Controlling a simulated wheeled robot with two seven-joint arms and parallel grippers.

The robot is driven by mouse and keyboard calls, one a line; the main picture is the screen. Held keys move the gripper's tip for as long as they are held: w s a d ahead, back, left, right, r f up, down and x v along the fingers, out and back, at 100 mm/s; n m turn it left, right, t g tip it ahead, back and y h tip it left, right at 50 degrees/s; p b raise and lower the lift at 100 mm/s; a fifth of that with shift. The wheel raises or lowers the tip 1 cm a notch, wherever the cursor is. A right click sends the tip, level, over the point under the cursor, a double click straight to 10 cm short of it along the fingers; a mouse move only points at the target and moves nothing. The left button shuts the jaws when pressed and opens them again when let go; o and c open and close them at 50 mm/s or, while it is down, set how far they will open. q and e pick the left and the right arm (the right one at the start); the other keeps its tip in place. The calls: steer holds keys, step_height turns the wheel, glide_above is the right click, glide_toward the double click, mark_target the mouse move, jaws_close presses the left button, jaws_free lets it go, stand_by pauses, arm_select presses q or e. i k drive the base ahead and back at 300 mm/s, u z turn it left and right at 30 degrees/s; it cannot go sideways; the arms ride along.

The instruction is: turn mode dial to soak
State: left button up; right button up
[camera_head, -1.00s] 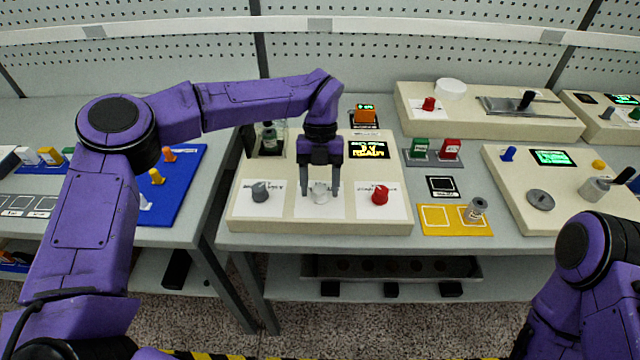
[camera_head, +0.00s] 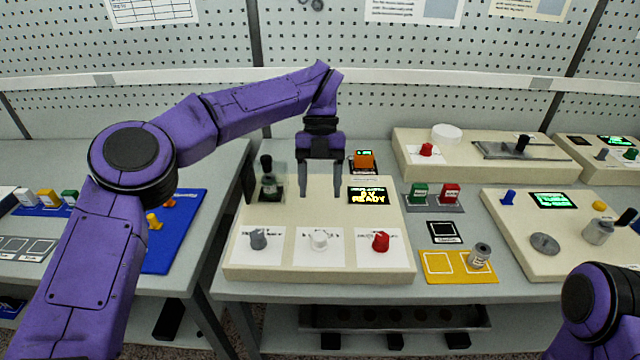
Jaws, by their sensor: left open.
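Three dials sit in a row on the front of the cream panel (camera_head: 325,270): a grey dial (camera_head: 259,239) at left, a white dial (camera_head: 320,240) in the middle and a red dial (camera_head: 380,241) at right. Each stands on a white label; the printing is too small to read, so I cannot tell which is the mode dial. My left gripper (camera_head: 320,192) points down, open and empty, above the panel behind the white dial and apart from it. A small screen (camera_head: 367,195) on the panel shows "READY". My right arm shows at the lower right; its gripper is out of view.
Green (camera_head: 420,192) and red (camera_head: 448,193) blocks, a yellow tray (camera_head: 437,263) with a metal cylinder (camera_head: 480,256), and another cream panel (camera_head: 530,262) lie to the right.

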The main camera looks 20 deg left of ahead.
mark_target(380, 244)
steer(key=k, duration=1)
